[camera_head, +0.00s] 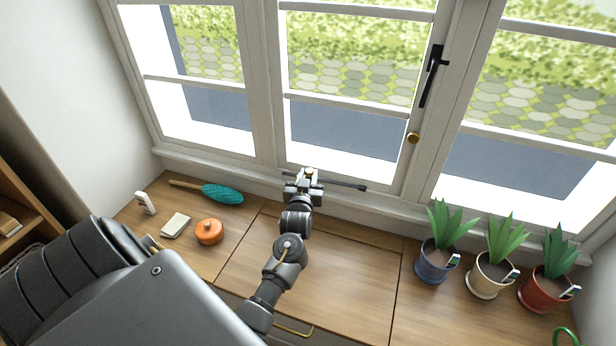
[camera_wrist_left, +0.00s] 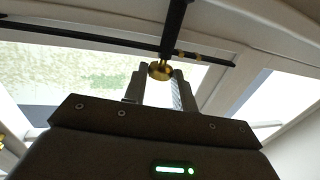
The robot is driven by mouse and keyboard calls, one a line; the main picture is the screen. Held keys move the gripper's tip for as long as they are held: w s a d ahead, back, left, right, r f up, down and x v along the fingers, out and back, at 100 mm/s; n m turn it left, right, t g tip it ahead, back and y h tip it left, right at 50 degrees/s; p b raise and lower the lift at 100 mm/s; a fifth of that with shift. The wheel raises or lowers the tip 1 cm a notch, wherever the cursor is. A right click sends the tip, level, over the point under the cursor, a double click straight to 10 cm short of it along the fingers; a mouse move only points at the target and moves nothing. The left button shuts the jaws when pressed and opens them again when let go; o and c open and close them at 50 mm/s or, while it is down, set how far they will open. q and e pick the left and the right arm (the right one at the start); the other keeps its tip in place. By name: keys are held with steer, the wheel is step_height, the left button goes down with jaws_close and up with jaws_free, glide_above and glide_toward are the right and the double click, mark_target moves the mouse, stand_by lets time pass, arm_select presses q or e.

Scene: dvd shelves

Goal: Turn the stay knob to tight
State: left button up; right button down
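The stay knob (camera_wrist_left: 160,71) is a small brass knob below the dark window stay bar (camera_wrist_left: 100,40). It sits between the fingertips of my left gripper (camera_wrist_left: 160,80), with no clear gap on either side. In the head view my left gripper (camera_head: 308,176) is at the stay, low at the middle window. The stay bar also shows there as a dark rod (camera_head: 345,184) running right from the gripper. The gripper covers most of the knob in the head view. My right gripper is not in view.
The wooden counter (camera_head: 345,285) lies below the window. A teal brush (camera_head: 222,193), an orange pot (camera_head: 209,232) and a pale block (camera_head: 175,225) are left of my arm. Plants in blue (camera_head: 432,265), cream (camera_head: 487,278) and red (camera_head: 543,292) pots stand right. A black window handle (camera_head: 431,77) is above.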

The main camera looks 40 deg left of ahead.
arm_select(q)
steer(key=shift+c, duration=1)
steer(key=shift+a, duration=0.1)
